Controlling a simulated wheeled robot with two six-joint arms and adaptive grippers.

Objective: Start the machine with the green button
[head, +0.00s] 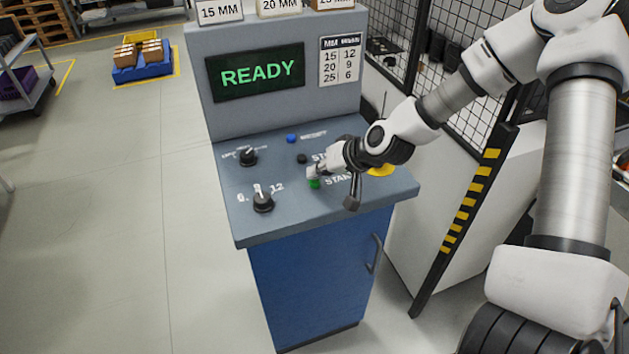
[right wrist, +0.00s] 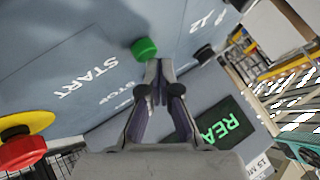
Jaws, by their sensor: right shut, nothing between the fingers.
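The green button (head: 314,183) sits on the sloped top of the control console (head: 240,215), beside the "START" label. In the right wrist view the green button (right wrist: 144,48) is just beyond my fingertips, and I cannot tell whether they touch it. My right gripper (head: 314,172) is shut and empty, close over the button in the head view. Its closed fingers also show in the right wrist view (right wrist: 158,68). The display (head: 255,72) reads "READY". My left gripper is not in view.
The console also has a black selector knob (head: 249,157), a numbered knob (head: 263,202), a blue button (head: 292,138) and a black button (head: 302,158). A red and yellow emergency stop (right wrist: 22,148) is near my right gripper. A mesh fence (head: 465,95) stands behind.

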